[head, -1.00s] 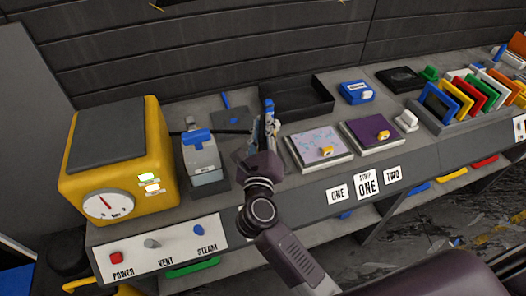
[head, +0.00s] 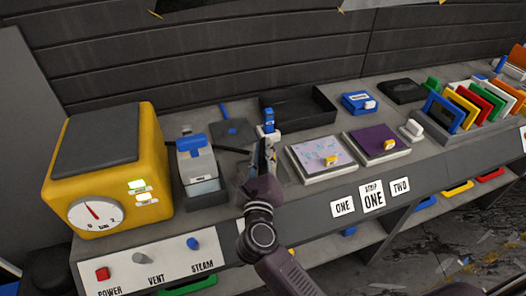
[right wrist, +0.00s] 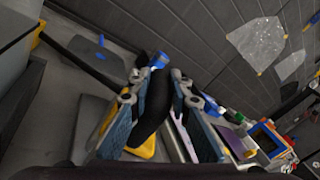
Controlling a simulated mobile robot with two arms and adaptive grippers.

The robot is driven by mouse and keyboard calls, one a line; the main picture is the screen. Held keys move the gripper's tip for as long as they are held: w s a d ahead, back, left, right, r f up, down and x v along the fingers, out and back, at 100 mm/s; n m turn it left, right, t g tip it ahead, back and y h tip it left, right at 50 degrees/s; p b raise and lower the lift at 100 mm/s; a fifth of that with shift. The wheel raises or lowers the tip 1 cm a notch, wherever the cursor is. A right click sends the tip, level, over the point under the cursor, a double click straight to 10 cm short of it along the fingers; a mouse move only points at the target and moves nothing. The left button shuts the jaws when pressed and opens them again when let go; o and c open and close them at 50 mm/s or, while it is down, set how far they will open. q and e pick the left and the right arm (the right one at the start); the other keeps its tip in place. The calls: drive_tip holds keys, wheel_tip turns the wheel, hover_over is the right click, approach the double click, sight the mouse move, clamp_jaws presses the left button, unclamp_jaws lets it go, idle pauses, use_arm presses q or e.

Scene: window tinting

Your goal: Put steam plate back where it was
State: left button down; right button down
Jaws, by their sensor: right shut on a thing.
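My right gripper (head: 264,150) is upright over the bench, just left of the lilac pad. In the right wrist view its fingers (right wrist: 158,105) are shut on a dark, curved handle (right wrist: 155,100). A blue piece (head: 268,117) shows beyond the fingertips; it also shows in the right wrist view (right wrist: 158,60). I cannot tell whether this held thing is the steam plate. A flat dark plate with a blue bar (head: 232,132) lies on the bench behind and left of the gripper. My left gripper is not in view.
A yellow machine (head: 105,165) with a dial and a grey blue-topped unit (head: 198,165) stand at left. An empty black tray (head: 300,108) is behind the gripper. Lilac (head: 318,155) and purple (head: 375,141) pads lie right, with a rack of coloured cards (head: 470,105) beyond. A black hose (right wrist: 85,60) crosses the bench.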

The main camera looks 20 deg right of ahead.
drive_tip(key=shift+f, duration=0.1)
drive_tip(key=c, duration=1.8)
unclamp_jaws()
drive_tip(key=shift+s, duration=0.15)
drive_tip(key=b+v, duration=0.3)
drive_tip(key=v, duration=0.8)
drive_tip(key=shift+s+a, duration=0.15)
drive_tip(key=shift+s, duration=0.25)
